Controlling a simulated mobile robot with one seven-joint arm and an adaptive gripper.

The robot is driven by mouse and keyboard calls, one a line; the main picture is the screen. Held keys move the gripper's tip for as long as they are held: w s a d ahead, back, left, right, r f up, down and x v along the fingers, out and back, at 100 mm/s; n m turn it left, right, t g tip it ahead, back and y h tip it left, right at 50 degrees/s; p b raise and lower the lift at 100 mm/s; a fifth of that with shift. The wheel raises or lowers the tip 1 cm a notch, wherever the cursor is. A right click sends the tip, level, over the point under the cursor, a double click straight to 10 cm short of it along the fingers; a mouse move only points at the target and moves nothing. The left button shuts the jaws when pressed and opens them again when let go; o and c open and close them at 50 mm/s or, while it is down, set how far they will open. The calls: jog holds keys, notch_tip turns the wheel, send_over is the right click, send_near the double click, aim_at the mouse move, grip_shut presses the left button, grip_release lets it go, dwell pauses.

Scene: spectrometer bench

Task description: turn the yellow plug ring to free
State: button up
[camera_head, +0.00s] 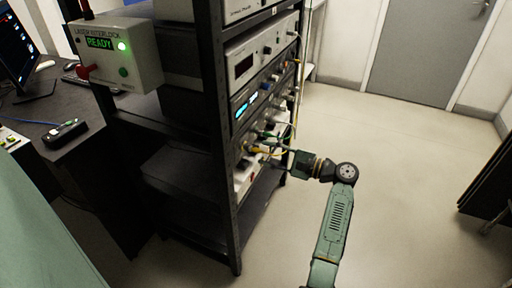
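The yellow plug ring (257,150) is a small yellow spot low on the front of the equipment rack, with a yellow cable by it. My gripper (272,148) reaches in from the right and its tip is close to the yellow plug. At this size I cannot tell whether the fingers touch the ring or are closed around it. The ring's turned position is too small to read.
The black rack (222,130) holds several instruments, with green and yellow cables on its front. A laser interlock box (118,55) reading READY is at its upper left. A desk (50,110) stands left. The floor (400,150) to the right is clear.

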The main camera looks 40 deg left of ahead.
aim_at(256, 150)
jog(key=shift+p+x, duration=0.4)
jog(key=shift+x, duration=1.9)
grip_shut()
